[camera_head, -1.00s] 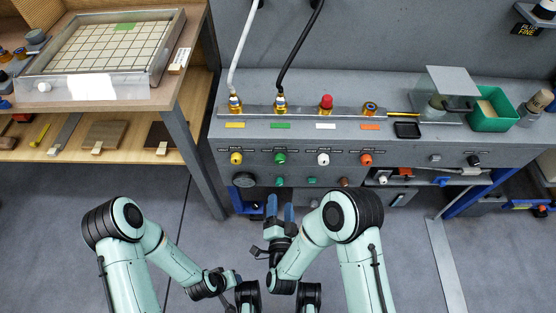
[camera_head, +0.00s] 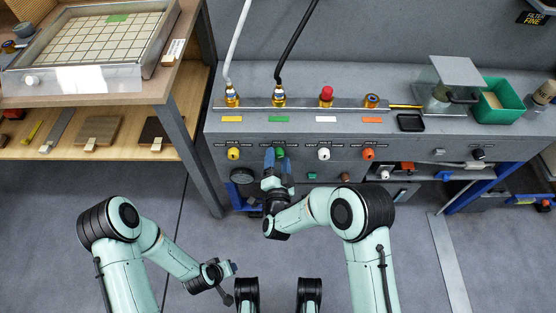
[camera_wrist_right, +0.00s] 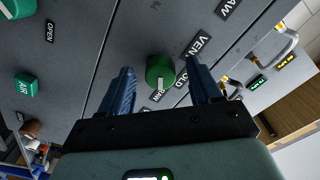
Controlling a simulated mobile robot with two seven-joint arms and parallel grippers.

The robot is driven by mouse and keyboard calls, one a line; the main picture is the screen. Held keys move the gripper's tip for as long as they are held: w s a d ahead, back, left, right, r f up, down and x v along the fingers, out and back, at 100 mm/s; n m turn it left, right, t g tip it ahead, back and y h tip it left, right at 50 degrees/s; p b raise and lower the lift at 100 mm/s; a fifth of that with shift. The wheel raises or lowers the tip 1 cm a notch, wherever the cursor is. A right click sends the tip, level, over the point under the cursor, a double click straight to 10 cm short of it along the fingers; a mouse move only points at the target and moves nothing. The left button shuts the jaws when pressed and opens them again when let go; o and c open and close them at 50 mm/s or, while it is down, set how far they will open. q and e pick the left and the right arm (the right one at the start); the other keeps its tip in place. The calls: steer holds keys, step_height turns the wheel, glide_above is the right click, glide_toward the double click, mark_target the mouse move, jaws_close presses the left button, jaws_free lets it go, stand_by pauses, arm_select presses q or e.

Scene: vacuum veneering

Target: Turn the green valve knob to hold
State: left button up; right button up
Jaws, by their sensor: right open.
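The green valve knob (camera_head: 280,153) is on the grey panel front, second from the left in a row of coloured knobs. In the right wrist view the green knob (camera_wrist_right: 159,70) shows between the two blue fingers.
A yellow knob (camera_head: 233,153) is left of the green one; a white knob (camera_head: 323,154) and an orange knob (camera_head: 368,153) are to its right. White and black hoses rise from the bench top.

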steer(key=shift+w, duration=0.15)
steer(key=c, duration=1)
steer(key=shift+c, duration=0.2)
steer(key=shift+n, duration=0.4)
steer(key=n+p, duration=0.1)
steer(key=n, duration=0.4)
steer(key=shift+n, duration=0.4)
arm_select(q)
steer(key=s, duration=0.1)
steer(key=s+d+r, duration=0.1)
steer(key=s+r+p, duration=0.1)
steer(key=shift+d+g+h, duration=0.3)
steer(key=shift+g, duration=0.1)
arm_select(e)
steer(key=n, duration=0.5)
steer(key=shift+d+f, duration=0.1)
arm_select(q)
steer(key=shift+s, duration=0.1)
